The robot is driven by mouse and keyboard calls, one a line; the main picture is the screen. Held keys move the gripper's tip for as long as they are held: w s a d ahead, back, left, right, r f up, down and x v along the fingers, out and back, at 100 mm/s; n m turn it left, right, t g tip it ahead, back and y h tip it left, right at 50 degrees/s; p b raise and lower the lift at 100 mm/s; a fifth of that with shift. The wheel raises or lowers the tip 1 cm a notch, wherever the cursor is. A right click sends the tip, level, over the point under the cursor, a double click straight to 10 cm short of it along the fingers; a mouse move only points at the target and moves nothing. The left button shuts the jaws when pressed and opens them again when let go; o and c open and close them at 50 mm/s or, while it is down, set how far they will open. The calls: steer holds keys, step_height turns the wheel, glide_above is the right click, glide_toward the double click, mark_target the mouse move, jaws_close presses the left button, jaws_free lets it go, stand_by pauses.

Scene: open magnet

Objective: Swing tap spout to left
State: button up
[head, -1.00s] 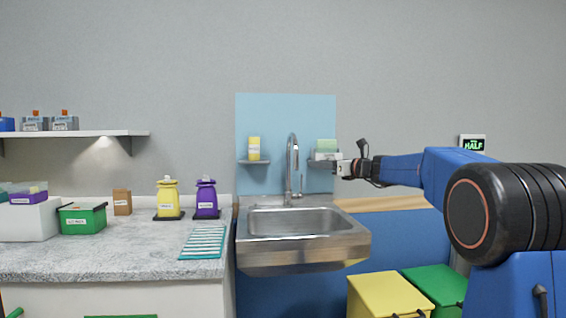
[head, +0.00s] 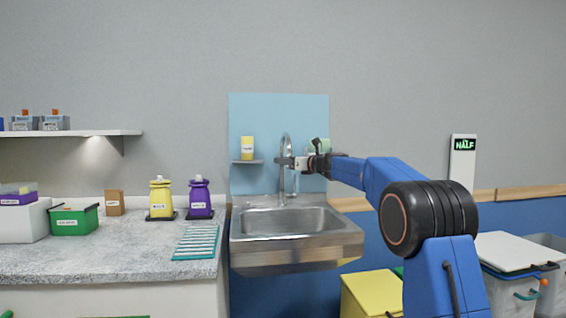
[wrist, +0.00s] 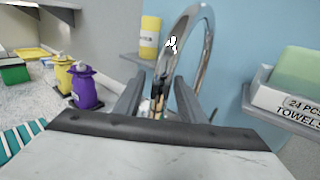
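The chrome tap (head: 283,150) stands at the back of the steel sink, its spout a tall gooseneck arch. In the wrist view the arch (wrist: 190,22) rises in front of the blue panel. My gripper (head: 287,161) is at the tap from the right, at about mid-height of the arch. In the wrist view my gripper (wrist: 158,98) is open, with one finger on each side of the arch's nearer limb. Gaps seem to show between limb and fingers; I cannot tell whether either touches. The other limb is partly hidden behind the right finger.
The sink (head: 295,240) lies below. A yellow container (head: 247,147) stands on a small shelf left of the tap. A towel box (wrist: 290,105) is close on the right. Yellow (head: 160,197) and purple (head: 200,197) bottles stand on the left counter.

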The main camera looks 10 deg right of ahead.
steer(key=shift+x, duration=0.75)
steer(key=shift+c, duration=0.2)
jaws_close()
steer(key=shift+a, duration=0.1)
steer(key=w+a+m+t+h, duration=0.2)
steer(key=w+a+m+h, duration=0.1)
steer(key=a, duration=0.5)
steer(key=shift+w+a+h, duration=0.35)
steer(key=shift+w+h, duration=0.35)
steer(key=shift+w, duration=0.1)
steer(key=shift+d+r, duration=0.1)
